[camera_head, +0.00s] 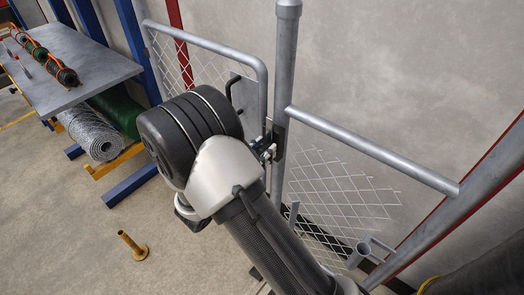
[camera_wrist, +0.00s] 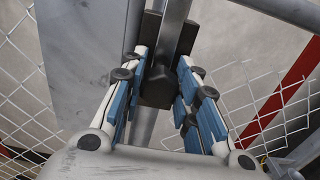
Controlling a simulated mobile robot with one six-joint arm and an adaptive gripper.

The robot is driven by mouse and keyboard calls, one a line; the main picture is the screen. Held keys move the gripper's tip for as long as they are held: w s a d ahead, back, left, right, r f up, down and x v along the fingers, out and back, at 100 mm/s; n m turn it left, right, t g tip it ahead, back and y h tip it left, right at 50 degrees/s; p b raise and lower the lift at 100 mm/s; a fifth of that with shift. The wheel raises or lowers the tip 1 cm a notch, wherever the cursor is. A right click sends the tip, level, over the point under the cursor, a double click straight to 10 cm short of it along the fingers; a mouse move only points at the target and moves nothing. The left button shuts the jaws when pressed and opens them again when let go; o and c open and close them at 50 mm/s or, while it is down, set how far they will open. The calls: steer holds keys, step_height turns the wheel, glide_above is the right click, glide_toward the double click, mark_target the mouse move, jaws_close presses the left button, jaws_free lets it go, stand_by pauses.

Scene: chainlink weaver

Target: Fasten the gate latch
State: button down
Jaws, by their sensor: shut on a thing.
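The gate (camera_head: 215,45), a grey tube frame with wire mesh, stands left of the upright post (camera_head: 286,70). A grey plate with a black handle (camera_head: 232,86) is on the gate. The dark latch (camera_head: 279,140) sits at the post beside the gate's edge. In the wrist view, the latch (camera_wrist: 158,88) is a dark block between the blue-padded fingers of my gripper (camera_wrist: 163,60). My gripper is shut on the latch. In the head view my wrist hides most of the gripper and part of the gate's lower side.
A fence panel with mesh (camera_head: 335,190) and a top rail (camera_head: 370,148) lies right of the post. A workbench (camera_head: 75,60) stands at the left, with rolled mesh (camera_head: 95,135) beneath. A brass-coloured piece (camera_head: 132,245) is on the open floor.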

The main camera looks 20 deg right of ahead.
steer(key=shift+p, duration=0.4)
steer(key=n+p, duration=0.3)
steer(key=p, duration=0.1)
steer(key=shift+r+n, duration=0.15)
steer(key=shift+n, duration=0.25)
steer(key=n+p, duration=0.3)
steer(key=n, duration=0.1)
steer(key=shift+a+n+p, duration=0.1)
steer(key=shift+n+p, duration=0.2)
steer(key=n+p, duration=0.1)
steer(key=n, duration=0.1)
steer(key=n+p, duration=0.1)
steer(key=n, duration=0.1)
steer(key=shift+w+f+n+p, duration=0.1)
steer(key=shift+f+n+p, duration=0.1)
steer(key=shift+n+p, duration=0.1)
steer(key=n+p, duration=0.1)
steer(key=n, duration=0.3)
steer(key=shift+f+n+p, duration=0.15)
steer(key=shift+n+p, duration=0.2)
steer(key=shift+n, duration=0.05)
steer(key=c, duration=1.2)
jaws_free()
steer(key=shift+a, duration=0.1)
